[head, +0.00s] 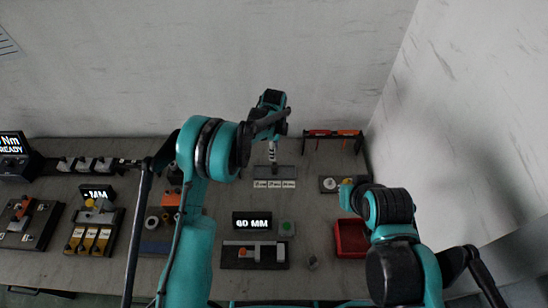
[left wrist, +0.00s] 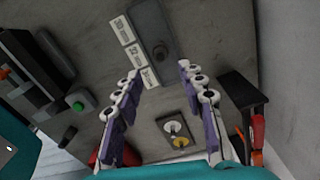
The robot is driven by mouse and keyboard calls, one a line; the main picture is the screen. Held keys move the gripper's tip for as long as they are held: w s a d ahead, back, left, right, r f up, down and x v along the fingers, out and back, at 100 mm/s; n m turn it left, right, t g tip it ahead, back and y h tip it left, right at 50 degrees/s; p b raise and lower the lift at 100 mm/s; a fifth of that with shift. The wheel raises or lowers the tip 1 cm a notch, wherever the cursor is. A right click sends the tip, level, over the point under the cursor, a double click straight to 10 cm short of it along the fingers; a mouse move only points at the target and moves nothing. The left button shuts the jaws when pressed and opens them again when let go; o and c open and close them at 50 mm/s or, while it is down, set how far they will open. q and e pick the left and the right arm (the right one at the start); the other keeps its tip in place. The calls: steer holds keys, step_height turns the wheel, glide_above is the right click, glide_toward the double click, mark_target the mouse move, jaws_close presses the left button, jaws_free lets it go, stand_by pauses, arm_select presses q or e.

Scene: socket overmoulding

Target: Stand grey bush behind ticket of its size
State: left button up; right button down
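My left gripper (head: 272,152) reaches over the back of the table, and its arm hides part of it in the head view. In the left wrist view the gripper (left wrist: 158,73) is open, with nothing held between its fingers. Three white tickets (left wrist: 133,53) with printed sizes lie in a row along a grey strip (left wrist: 148,18); the tickets show small in the head view (head: 274,184). A dark grey round bush (left wrist: 162,52) stands on the strip behind the tickets, near the second and third; I cannot tell exactly which. My right gripper's fingers do not show.
A display reading 60 MM (head: 252,222) stands behind a dark measuring fixture (head: 254,255). Beside them are a green button (head: 286,228), a small grey piece (head: 312,263) and a red bin (head: 350,240).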

arm_select(q)
steer(key=shift+r, duration=1.8)
steer(key=s+a+r+n+t, duration=0.2)
steer(key=s+a+r+n, duration=0.35)
steer(key=r, duration=0.35)
steer(key=s+a+r+n+t, duration=0.1)
steer(key=s+a+r+n, duration=0.4)
steer(key=r, duration=0.3)
steer(key=s+a+n+t, duration=0.2)
steer(key=s+n, duration=0.3)
steer(key=s, duration=0.4)
steer(key=s+a+n+t, duration=0.2)
steer(key=s+a+n, duration=0.2)
steer(key=s, duration=0.5)
steer(key=shift+a+r+n, duration=0.35)
steer(key=shift+a+r, duration=0.1)
steer(key=shift+a, duration=0.1)
steer(key=shift+s, duration=0.2)
